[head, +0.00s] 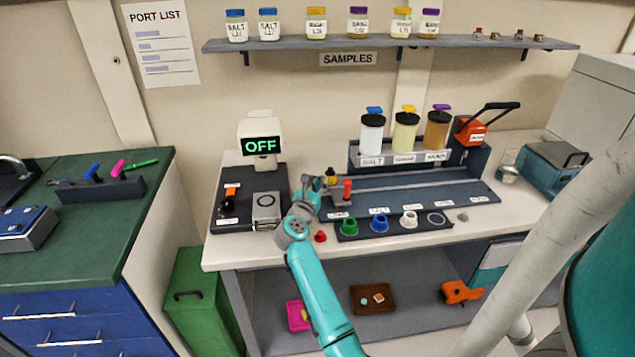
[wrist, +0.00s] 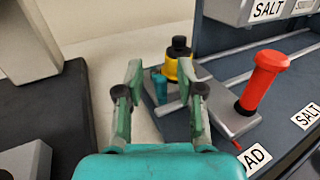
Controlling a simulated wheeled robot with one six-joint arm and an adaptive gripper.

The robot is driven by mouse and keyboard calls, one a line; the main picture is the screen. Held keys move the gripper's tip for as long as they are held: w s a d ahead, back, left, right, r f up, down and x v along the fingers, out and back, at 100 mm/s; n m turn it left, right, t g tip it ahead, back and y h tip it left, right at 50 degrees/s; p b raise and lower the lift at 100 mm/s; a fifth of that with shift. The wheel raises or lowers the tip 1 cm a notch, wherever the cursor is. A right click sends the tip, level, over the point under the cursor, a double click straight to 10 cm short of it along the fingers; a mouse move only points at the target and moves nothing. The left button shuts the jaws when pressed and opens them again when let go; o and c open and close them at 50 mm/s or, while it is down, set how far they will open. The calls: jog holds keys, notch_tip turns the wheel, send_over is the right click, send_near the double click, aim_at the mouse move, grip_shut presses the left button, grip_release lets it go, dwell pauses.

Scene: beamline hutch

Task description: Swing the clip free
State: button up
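My gripper (wrist: 161,72) is open, its two green fingers spread apart with nothing visibly clamped between them. In the wrist view a small teal upright piece (wrist: 160,88), possibly the clip, shows in the gap between the fingers. Beside it stands a yellow body with a black cap (wrist: 180,58), partly hidden by the right finger. I cannot tell whether the fingers touch the teal piece. A red handle (wrist: 262,80) stands on a grey block to the right. In the head view my gripper (head: 314,184) is left of the yellow-and-black piece (head: 331,178) and red handle (head: 348,190).
A dark rail bed (head: 420,190) runs to the right, with three capped jars behind it and coloured round ports in front. A display reading OFF (head: 260,146) and a dark pad with a grey box (head: 266,206) are on the left. A red button (head: 320,236) is near the front edge.

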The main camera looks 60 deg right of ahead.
jog(key=shift+w+d, duration=0.1)
jog(key=shift+d, duration=0.35)
jog(key=shift+c, duration=0.2)
grip_shut()
jog(key=shift+s+d+n+t+y, duration=0.15)
jog(key=shift+s+n+t+y, duration=0.2)
jog(key=shift+n+t, duration=0.4)
jog(key=shift+s+n+t+y, duration=0.1)
jog(key=shift+n+t+y, duration=0.2)
jog(key=shift+t, duration=0.55)
